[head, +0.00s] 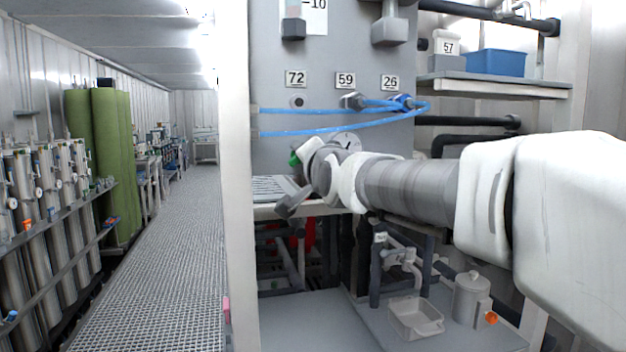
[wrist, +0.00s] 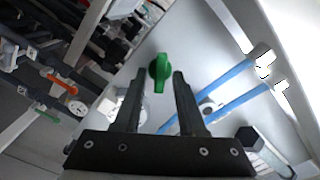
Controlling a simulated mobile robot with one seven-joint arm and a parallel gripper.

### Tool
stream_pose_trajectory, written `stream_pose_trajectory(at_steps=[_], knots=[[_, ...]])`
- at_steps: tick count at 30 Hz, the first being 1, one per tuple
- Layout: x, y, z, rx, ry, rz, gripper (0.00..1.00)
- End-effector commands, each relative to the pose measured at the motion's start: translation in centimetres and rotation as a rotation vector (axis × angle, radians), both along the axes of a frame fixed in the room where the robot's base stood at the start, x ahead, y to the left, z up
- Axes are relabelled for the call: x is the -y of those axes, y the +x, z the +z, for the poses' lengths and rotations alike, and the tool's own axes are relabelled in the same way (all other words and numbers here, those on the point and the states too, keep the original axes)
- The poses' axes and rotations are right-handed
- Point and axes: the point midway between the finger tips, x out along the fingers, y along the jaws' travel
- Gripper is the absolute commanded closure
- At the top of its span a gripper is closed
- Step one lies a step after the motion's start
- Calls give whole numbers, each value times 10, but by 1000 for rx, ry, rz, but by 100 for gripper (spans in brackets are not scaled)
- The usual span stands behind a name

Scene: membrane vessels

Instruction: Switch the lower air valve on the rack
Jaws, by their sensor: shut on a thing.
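A green valve handle (wrist: 160,72) stands out from the grey rack panel (wrist: 215,65) in the wrist view. In the head view only a bit of green (head: 294,159) shows beside my gripper, at the panel below the blue hoses. My gripper (wrist: 158,78) has one finger on each side of the handle and is shut on it near the fingertips. The handle points roughly up and down in the wrist picture. In the head view my wrist and forearm hide most of the handle and the fingers.
Blue hoses (head: 340,131) loop across the panel just above my gripper. Labels 72, 59 and 26 (head: 390,82) are above them. A shelf (head: 490,86) with a blue bin (head: 497,63) is at right. A grated walkway (head: 160,250) is free at left.

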Motion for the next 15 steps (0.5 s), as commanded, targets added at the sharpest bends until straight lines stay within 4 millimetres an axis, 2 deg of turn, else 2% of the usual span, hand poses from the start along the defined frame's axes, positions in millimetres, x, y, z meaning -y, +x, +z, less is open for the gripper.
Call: stream_pose_trajectory(at_steps=[1, 15], knots=[[-1, 0, -7, -12, 41, 1, 100], [1, 1, -4, -127, 432, 0, 100]])
